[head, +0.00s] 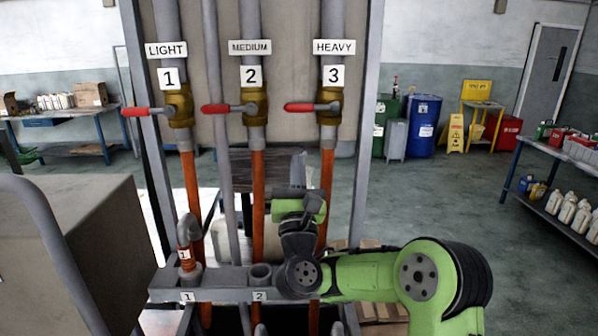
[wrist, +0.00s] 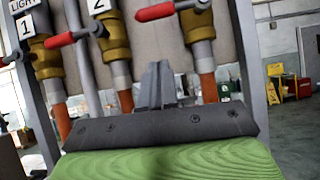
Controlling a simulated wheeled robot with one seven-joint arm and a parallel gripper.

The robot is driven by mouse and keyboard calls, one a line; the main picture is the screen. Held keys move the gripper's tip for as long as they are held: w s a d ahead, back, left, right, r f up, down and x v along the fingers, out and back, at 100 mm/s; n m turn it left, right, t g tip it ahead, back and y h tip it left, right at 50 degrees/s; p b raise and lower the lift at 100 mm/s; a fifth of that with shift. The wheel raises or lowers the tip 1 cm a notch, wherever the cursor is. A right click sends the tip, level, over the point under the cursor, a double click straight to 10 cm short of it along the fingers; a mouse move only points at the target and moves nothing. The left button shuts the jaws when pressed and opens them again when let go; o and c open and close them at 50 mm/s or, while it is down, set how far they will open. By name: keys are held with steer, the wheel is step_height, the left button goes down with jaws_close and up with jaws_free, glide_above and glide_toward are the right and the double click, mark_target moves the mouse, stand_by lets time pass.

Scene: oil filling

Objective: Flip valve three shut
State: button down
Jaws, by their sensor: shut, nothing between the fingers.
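Valve three (head: 328,104) is a brass body on the right pipe, under the HEAVY label and the number 3 plate (head: 333,76). Its red-gripped handle (head: 299,107) lies level and points left, across the pipe. In the wrist view the handle (wrist: 155,12) is near the top, above and ahead of the fingers. My gripper (head: 291,192) is below valve three in the head view, in front of the lower pipes and apart from the handle. In the wrist view its fingers (wrist: 155,84) are together and empty.
Valve one (head: 180,106) and valve two (head: 254,106) also have level red handles pointing left. A grey rail (head: 225,281) below holds a bent nozzle (head: 187,240) at position 1; position 2 looks empty. A metal post (head: 369,80) stands right of valve three.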

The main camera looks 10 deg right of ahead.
steer(key=b+v, duration=0.3)
steer(key=v, duration=0.2)
steer(key=shift+d+r, duration=0.1)
steer(key=shift+r, duration=0.05)
steer(key=shift+s, duration=0.1)
